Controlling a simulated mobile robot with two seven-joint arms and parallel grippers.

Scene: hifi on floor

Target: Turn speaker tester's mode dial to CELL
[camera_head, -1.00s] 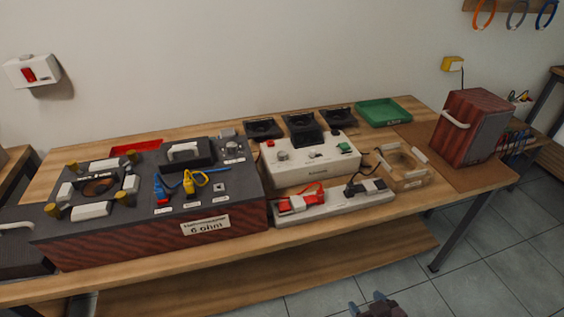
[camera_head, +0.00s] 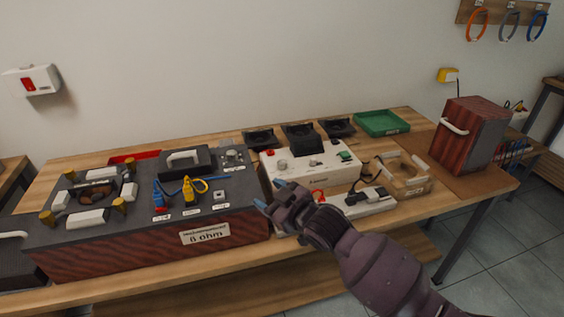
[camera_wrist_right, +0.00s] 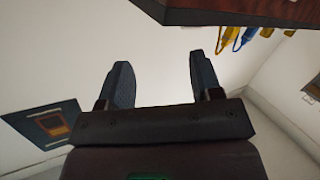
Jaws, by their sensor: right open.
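The speaker tester looks to be the white box (camera_head: 330,176) in the middle of the bench. Its top has a grey round dial (camera_head: 282,164), a red button (camera_head: 307,141) and a green part. The dial's lettering is too small to read. My right gripper (camera_head: 269,194) is in front of the tester's left end, below and left of the dial, apart from it. Its blue-grey fingers point up and left. In the right wrist view the fingers (camera_wrist_right: 160,77) are spread with nothing between them. My left gripper is out of view.
A dark-topped speaker cabinet (camera_head: 150,256) with blue and yellow plugs lies left of the tester. A power strip (camera_head: 368,204) sits in front, partly behind my right arm. Black speaker drivers (camera_head: 300,134) and a green tray (camera_head: 382,124) stand behind. A red-brown box (camera_head: 466,140) stands right.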

